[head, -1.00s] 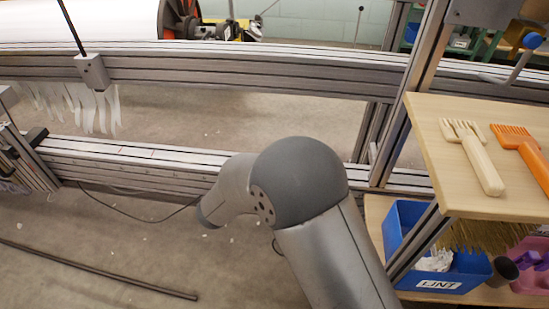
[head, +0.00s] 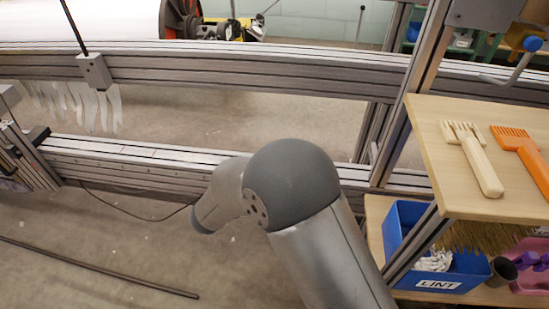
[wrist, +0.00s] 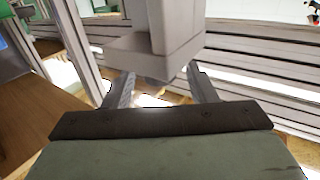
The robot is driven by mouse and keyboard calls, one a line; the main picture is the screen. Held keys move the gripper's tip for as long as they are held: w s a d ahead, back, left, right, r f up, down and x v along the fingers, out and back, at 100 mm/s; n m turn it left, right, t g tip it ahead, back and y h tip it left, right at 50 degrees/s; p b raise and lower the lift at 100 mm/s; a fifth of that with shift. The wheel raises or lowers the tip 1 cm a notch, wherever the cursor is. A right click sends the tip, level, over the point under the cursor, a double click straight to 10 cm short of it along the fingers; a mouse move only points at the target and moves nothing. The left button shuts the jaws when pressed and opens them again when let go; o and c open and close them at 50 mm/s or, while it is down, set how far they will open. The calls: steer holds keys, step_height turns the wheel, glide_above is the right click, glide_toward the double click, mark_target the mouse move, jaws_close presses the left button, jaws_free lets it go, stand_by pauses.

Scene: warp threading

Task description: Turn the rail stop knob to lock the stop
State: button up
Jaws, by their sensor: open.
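My gripper (wrist: 159,82) shows in the wrist view with its two grey fingers apart and nothing held between them. A pale grey block with an upright part (wrist: 160,48) stands just beyond the fingertips; I cannot tell whether they touch it, or whether it is the rail stop. No rail stop knob can be clearly made out in either view. In the head view a grey block with a black rod (head: 93,70) sits on the upper rail (head: 240,75) at left. A blue ball on a metal handle (head: 533,43) is at the far right. The gripper is not visible in the head view.
A wooden shelf (head: 425,115) at right holds a cream comb (head: 480,165) and an orange comb (head: 520,150). Below is a blue bin (head: 400,225) labelled LINT. An upright metal post (head: 405,100) stands beside the shelf. White strips (head: 105,105) hang below the upper rail at left.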

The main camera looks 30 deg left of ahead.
steer(key=s+a+p, duration=0.2)
steer(key=s+p, duration=0.2)
steer(key=s, duration=1.1)
steer(key=shift+s, duration=0.2)
steer(key=shift+r, duration=0.1)
